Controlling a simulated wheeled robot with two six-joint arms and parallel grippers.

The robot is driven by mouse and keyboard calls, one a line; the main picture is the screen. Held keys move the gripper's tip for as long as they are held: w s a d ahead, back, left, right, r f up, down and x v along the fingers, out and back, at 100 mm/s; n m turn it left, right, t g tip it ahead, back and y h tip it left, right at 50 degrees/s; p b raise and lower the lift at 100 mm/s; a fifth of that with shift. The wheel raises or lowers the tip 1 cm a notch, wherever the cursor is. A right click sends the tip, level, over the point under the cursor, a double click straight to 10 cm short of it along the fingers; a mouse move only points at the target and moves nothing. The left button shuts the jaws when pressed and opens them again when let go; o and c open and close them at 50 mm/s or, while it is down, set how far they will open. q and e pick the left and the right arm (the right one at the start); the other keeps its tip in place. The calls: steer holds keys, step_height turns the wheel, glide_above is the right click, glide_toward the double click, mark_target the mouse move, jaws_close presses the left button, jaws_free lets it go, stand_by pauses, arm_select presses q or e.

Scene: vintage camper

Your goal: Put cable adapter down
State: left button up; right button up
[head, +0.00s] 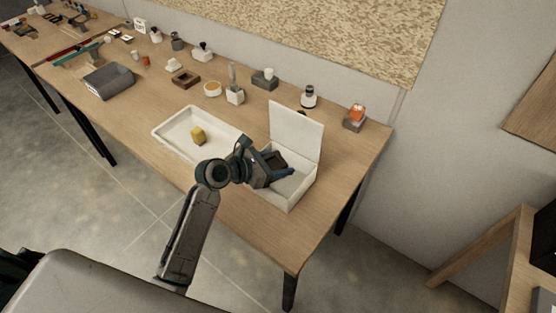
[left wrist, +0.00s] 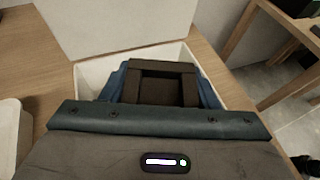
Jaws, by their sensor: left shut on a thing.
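My left gripper (head: 283,168) is over the open white box (head: 292,200) near the right end of the table, with its fingers low inside the box opening. It is shut on a small dark thing, which I take to be the cable adapter (left wrist: 160,90); in the left wrist view it shows as a dark brown block between the blue fingers. The box's lid (head: 297,129) stands upright at the back. My right gripper is not in view.
A shallow white tray (head: 170,137) with a yellow block (head: 198,135) lies left of the box. Several small items stand along the back of the wooden table (head: 240,205), including an orange-topped one (head: 355,116). A dark grey case (head: 109,81) lies farther left.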

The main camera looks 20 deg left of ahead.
arm_select(q)
steer(key=o, duration=1.1)
steer(key=shift+r+b, duration=0.4)
steer(key=shift+r, duration=0.05)
steer(key=shift+r+b+v, duration=0.1)
steer(key=shift+b+v, duration=0.25)
steer(key=shift+v, duration=2.7)
steer(key=shift+r+b+v, duration=0.15)
steer(key=shift+b+v, duration=0.2)
steer(key=shift+v, duration=2.65)
steer(key=shift+w, duration=0.1)
